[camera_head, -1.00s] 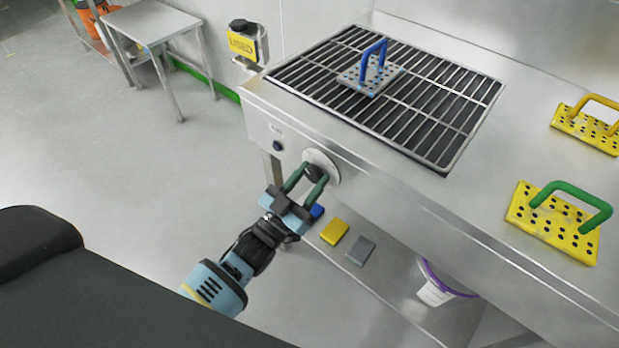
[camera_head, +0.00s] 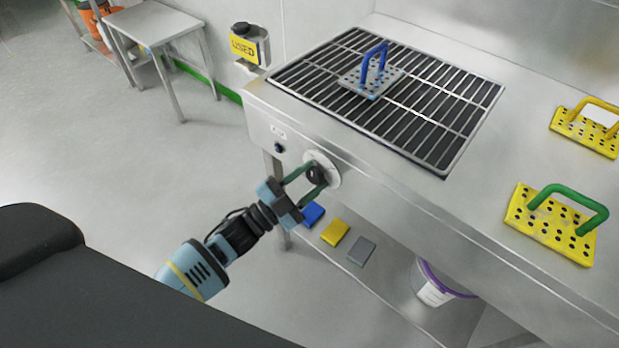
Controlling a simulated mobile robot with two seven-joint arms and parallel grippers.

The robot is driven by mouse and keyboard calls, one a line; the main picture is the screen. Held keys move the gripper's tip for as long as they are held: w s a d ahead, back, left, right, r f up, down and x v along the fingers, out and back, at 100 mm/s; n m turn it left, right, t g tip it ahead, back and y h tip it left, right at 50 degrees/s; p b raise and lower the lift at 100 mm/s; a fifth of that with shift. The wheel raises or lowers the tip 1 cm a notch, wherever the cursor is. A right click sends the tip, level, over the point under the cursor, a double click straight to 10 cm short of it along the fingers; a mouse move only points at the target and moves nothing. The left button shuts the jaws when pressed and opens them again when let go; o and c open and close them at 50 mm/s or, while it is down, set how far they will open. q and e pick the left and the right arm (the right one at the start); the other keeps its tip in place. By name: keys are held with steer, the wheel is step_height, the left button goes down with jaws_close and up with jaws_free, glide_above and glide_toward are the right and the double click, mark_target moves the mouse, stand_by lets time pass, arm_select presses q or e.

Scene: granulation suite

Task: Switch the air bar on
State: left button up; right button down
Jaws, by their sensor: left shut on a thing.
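A round pale dial plate (camera_head: 331,163) with a dark knob (camera_head: 314,174) at its centre sits on the front panel of the steel bench. My left gripper (camera_head: 312,180) reaches up to it from below left, with its two green fingers on either side of the knob and shut on it. The fingers hide part of the knob, and I cannot read its setting. A small dark button (camera_head: 279,148) with a white label above it is on the panel left of the dial. My right gripper is not in view.
On the bench top are a black grate (camera_head: 430,112) with a blue-handled plate (camera_head: 372,82), and two yellow perforated plates (camera_head: 548,232). Blue, yellow and grey blocks (camera_head: 335,232) and a white tub (camera_head: 434,288) are on the shelf below. A yellow "USED" box (camera_head: 244,48) hangs behind.

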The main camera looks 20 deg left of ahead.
arm_select(q)
steer(key=m, duration=0.2)
steer(key=m+g+p, duration=0.1)
steer(key=shift+r+m+g+h, duration=0.15)
steer(key=shift+m+g+h, duration=0.15)
steer(key=shift+m+h, duration=0.1)
steer(key=m+g+p, duration=0.1)
steer(key=m, duration=0.2)
steer(key=shift+a+r, duration=0.1)
steer(key=m+g+p, duration=0.1)
steer(key=m, duration=0.2)
steer(key=shift+r+y, duration=0.1)
steer(key=shift+y, duration=0.2)
steer(key=shift+m+g+p, duration=0.3)
steer(key=shift+m+p, duration=0.25)
steer(key=shift+m, duration=0.15)
steer(key=o, duration=1)
steer(key=shift+c, duration=0.2)
steer(key=v, duration=0.8)
steer(key=shift+b, duration=0.3)
